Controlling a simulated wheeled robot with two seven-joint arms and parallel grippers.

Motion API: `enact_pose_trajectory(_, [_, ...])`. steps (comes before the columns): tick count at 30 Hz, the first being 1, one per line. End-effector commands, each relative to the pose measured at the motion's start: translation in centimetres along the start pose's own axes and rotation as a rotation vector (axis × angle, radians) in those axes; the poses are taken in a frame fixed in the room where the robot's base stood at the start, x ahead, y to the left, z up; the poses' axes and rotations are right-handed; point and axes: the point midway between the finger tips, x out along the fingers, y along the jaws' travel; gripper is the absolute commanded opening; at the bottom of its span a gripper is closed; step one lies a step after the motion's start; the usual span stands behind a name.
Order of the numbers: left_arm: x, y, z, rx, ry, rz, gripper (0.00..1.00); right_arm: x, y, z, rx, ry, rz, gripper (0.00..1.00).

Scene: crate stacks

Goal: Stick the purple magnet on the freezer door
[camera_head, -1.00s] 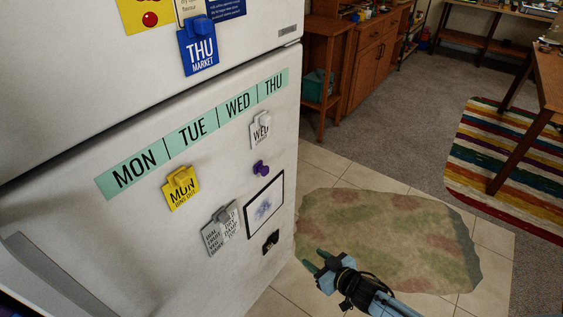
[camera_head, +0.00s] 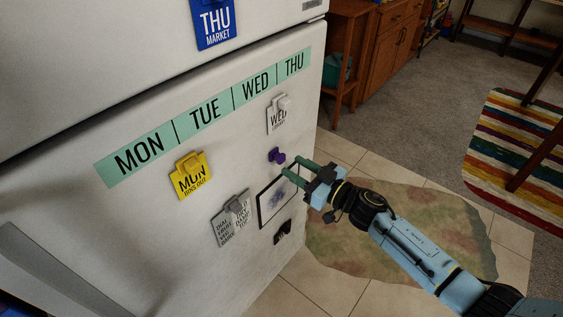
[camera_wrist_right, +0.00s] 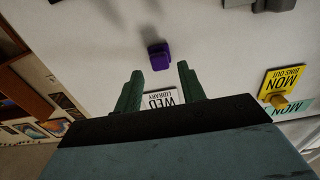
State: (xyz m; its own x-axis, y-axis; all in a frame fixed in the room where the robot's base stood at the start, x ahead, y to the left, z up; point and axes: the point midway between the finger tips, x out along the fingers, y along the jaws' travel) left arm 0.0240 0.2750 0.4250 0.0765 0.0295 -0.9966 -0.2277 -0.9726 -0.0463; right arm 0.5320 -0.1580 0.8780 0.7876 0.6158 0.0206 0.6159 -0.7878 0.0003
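The purple magnet (camera_head: 277,156) is stuck on the white lower fridge door, right of the middle, below the WED card. In the right wrist view the purple magnet (camera_wrist_right: 159,56) lies ahead of and between my two green fingertips. My right gripper (camera_head: 290,168) is open and empty, its fingers close to the magnet but apart from it; the fingers also show in the right wrist view (camera_wrist_right: 160,82). The upper door, the freezer door (camera_head: 120,50), is above the dark seam, only its lower part in view. My left gripper is not in view.
On the lower door are a yellow MON card (camera_head: 190,180), a grey list card (camera_head: 232,220), a framed picture (camera_head: 278,197), a small black clip (camera_head: 283,232) and a WED card (camera_head: 278,118). A blue THU card (camera_head: 214,24) hangs on the upper door.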

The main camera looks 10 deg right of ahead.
Motion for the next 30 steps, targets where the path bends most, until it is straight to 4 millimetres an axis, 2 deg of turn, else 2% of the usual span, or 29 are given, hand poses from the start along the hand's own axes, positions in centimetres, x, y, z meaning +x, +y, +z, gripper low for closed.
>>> enact_pose_trajectory(1, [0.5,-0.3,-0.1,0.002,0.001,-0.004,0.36,0.8,0.0,0.1,-0.001,0.002,-0.001,0.40])
enact_pose_trajectory(3, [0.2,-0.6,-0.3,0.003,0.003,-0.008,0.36,1.6,0.1,-0.1,0.001,0.000,0.001,0.40])
enact_pose_trajectory(9, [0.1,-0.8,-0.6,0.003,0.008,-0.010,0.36,3.2,0.1,0.0,0.001,-0.001,0.002,0.40])
enact_pose_trajectory(21, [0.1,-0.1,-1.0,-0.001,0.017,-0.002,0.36,3.6,0.0,0.0,0.000,0.000,0.001,0.39])
enact_pose_trajectory(30, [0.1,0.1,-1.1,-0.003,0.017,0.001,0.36,3.6,0.0,0.0,0.000,-0.001,0.001,0.20])
